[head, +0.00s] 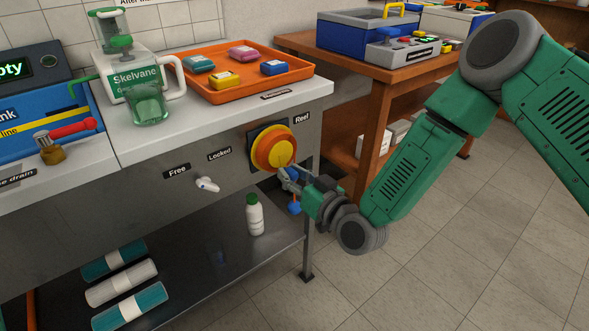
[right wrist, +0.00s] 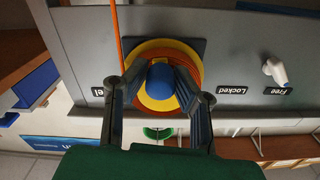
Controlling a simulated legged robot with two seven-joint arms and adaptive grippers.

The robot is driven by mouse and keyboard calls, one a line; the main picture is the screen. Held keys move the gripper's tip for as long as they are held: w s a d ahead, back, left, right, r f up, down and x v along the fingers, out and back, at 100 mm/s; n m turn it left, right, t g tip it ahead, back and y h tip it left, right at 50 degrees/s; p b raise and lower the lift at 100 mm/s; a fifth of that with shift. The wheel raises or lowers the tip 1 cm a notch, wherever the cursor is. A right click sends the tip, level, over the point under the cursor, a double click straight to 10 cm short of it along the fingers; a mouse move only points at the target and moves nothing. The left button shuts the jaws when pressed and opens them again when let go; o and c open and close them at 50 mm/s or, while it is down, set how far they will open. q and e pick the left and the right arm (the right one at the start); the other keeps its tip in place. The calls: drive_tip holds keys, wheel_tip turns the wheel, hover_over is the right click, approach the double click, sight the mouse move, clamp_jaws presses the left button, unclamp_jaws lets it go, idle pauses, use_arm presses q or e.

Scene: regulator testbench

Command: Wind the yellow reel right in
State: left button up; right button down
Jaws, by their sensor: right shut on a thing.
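The yellow reel (head: 273,149) with an orange rim is mounted on a dark plate on the bench's front panel, below the "Reel" label. It also shows in the right wrist view (right wrist: 151,102), with an orange cord (right wrist: 117,32) running from its side. My right gripper (head: 284,172) is at the reel's lower right edge in the head view. In the right wrist view its fingers (right wrist: 160,89) are closed around a blue knob (right wrist: 160,84) in front of the reel's face. A small blue piece (head: 294,208) hangs just below the gripper. My left gripper is not in view.
A white bottle (head: 254,214) and several rolls (head: 121,281) are on the lower shelf. An orange tray (head: 205,93) is on the benchtop. A wooden table (head: 385,68) stands behind.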

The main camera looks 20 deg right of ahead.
sight(271, 168)
drive_tip(key=m, duration=0.2)
drive_tip(key=a+m, duration=0.1)
drive_tip(key=shift+s+m, duration=0.2)
drive_tip(key=shift+m, duration=0.2)
drive_tip(key=m, duration=0.2)
drive_tip(key=shift+s+a+m+p, duration=0.15)
drive_tip(key=shift+a+m+p, duration=0.25)
drive_tip(key=m, duration=0.3)
drive_tip(key=shift+s+a+r, duration=0.15)
drive_tip(key=shift+a+r, duration=0.2)
drive_tip(key=shift+a, duration=0.05)
drive_tip(key=shift+s+a+r+m, duration=0.1)
drive_tip(key=shift+a+r+m, duration=0.1)
drive_tip(key=shift+m, duration=0.75)
drive_tip(key=shift+s+a+r+m, duration=0.1)
drive_tip(key=shift+a+r+m, duration=0.1)
drive_tip(key=shift+m, duration=0.75)
drive_tip(key=c, duration=1.3)
unclamp_jaws()
drive_tip(key=shift+w, duration=0.1)
drive_tip(key=shift+c, duration=0.2)
drive_tip(key=shift+d+r, duration=0.1)
